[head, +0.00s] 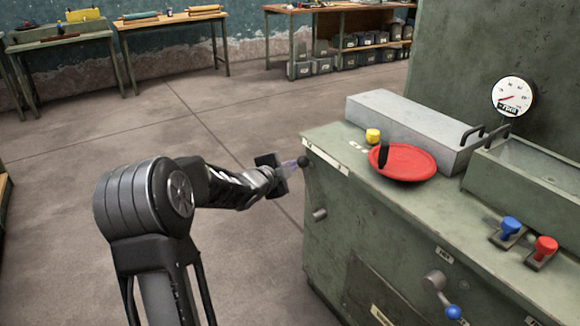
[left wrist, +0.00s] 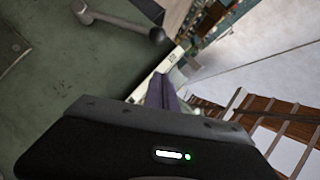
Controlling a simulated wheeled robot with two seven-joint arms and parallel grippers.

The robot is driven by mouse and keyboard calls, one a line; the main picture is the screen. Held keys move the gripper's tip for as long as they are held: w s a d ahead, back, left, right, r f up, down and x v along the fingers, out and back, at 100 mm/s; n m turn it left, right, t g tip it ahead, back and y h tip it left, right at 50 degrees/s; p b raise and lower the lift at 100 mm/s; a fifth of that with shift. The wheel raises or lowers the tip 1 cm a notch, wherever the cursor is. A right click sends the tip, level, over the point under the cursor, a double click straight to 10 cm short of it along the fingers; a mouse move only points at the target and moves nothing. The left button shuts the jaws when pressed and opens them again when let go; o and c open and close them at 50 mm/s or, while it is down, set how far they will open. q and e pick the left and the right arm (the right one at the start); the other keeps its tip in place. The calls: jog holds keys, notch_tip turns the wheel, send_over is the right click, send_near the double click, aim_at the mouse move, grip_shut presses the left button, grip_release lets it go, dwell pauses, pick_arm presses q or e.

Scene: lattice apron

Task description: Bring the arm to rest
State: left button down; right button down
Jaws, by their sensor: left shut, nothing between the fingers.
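My left arm reaches in from the left in the head view, bent at the elbow. My right gripper is in neither view.
On the cabinet top are a red dish (head: 410,165), a yellow knob (head: 372,136), a grey box (head: 410,128), and blue (head: 511,226) and red (head: 545,245) handles. A crank with a blue ball (head: 452,311) juts from the front. The floor left of the cabinet is open.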

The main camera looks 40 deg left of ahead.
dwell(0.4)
pick_arm(q)
jog(key=s+d+f+n+g+h, duration=0.1)
jog(key=s+d+f+n+g, duration=0.1)
jog(key=d+f+n, duration=0.6)
jog(key=s+d+f+n+g+h, duration=0.15)
jog(key=d+f, duration=0.25)
jog(key=f, duration=0.7)
jog(key=s+d+f+n+g+h, duration=0.1)
jog(key=s+d+f+g, duration=0.1)
jog(key=s+d+f, duration=0.5)
jog(key=s+d+f+n+g+h, duration=0.15)
jog(key=s+d+f, duration=0.25)
jog(key=d, duration=0.5)
jog(key=s+d+f+n+g+h, duration=0.1)
jog(key=s+d+f+n+g, duration=0.15)
jog(key=s+d+f, duration=0.45)
jog(key=s+d+f+m+g+h, duration=0.15)
jog(key=s+d+g, duration=0.25)
jog(key=s+d, duration=0.7)
notch_tip(320, 180, up, 15)
jog(key=d+m+p, duration=0.1)
jog(key=p, duration=1.4)
jog(key=shift+d+p, duration=0.15)
jog(key=shift+p, duration=0.2)
